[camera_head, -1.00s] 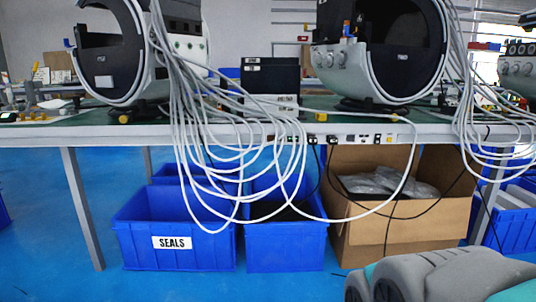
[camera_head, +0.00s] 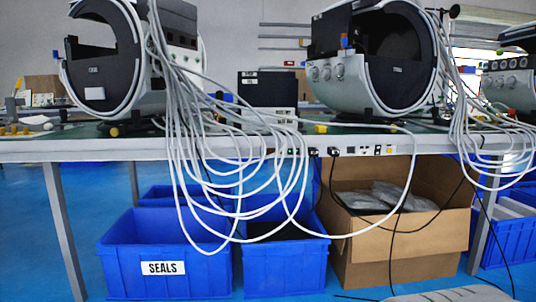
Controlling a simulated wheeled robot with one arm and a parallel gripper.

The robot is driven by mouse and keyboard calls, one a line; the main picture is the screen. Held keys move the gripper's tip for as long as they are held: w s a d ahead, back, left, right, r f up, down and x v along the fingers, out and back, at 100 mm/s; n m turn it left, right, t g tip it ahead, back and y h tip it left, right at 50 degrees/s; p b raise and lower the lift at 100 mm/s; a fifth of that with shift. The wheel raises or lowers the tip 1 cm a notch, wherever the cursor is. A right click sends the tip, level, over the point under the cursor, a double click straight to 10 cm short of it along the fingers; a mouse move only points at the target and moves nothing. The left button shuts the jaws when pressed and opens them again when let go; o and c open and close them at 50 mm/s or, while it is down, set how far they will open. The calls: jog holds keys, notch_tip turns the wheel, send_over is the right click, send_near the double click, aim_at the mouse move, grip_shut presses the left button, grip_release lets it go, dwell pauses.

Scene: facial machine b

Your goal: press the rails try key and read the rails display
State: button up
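I cannot make out a key or display marked rails. A black box with small white labels (camera_head: 268,88) stands at the back of the table between two round machines. The left machine (camera_head: 105,55) is a white and black open drum; its side panel has small buttons, too small to read. The right machine (camera_head: 372,60) has a row of round knobs on its pale side. A strip with sockets and small switches (camera_head: 365,150) runs along the table's front edge; its markings are unreadable. My gripper is not in view.
The table (camera_head: 85,150) has loose white cables (camera_head: 190,150) hanging over its front. Under it stand a blue bin labelled SEALS (camera_head: 205,282), another blue bin (camera_head: 285,270) and an open cardboard box (camera_head: 405,247). Black cords (camera_head: 391,250) hang before the box.

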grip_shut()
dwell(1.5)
